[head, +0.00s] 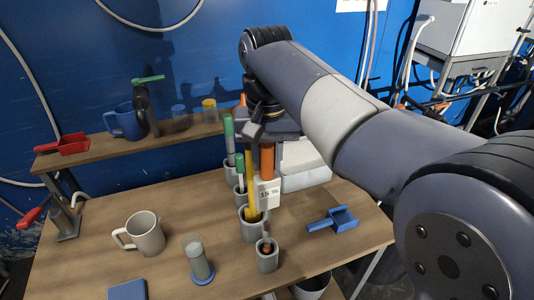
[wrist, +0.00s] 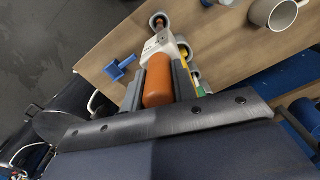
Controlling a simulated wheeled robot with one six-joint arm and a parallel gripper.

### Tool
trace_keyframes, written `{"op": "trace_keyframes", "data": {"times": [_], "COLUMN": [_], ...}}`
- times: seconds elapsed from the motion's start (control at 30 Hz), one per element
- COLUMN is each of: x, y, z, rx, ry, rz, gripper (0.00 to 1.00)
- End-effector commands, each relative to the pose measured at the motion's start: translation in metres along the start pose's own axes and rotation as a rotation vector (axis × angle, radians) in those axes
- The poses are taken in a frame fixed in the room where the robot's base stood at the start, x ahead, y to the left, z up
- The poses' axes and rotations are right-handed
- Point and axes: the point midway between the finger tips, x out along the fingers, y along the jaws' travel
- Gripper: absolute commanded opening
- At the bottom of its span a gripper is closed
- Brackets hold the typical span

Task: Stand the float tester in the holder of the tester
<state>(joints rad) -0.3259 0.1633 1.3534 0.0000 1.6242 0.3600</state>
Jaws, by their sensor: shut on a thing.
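The float tester (head: 267,160) has a thick orange upper body and a thin stem pointing down. My gripper (head: 266,147) is shut on the orange body, which also shows between the fingers (wrist: 160,78) in the wrist view. A small grey cup (head: 267,266), seemingly the holder, stands directly below at the table's front. The stem's lower end lines up with the cup's mouth. I cannot tell whether it is inside or just above. The cup also shows in the wrist view (wrist: 153,22).
Behind the cup stand grey cups with yellow (head: 252,212) and green-handled tools (head: 229,140). A blue scoop (head: 335,220) lies to the right. A grey mug (head: 146,237) and a grey cylinder on a base (head: 197,260) stand left. A raised shelf (head: 110,148) runs behind.

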Motion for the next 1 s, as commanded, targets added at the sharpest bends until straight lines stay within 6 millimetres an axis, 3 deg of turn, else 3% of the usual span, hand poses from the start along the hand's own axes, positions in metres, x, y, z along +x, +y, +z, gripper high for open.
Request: {"op": "trace_keyframes", "data": {"times": [1.0], "x": [0.061], "y": [0.000], "z": [0.000], "rx": [0.000], "ry": [0.000], "rz": [0.000], "gripper": [0.00]}}
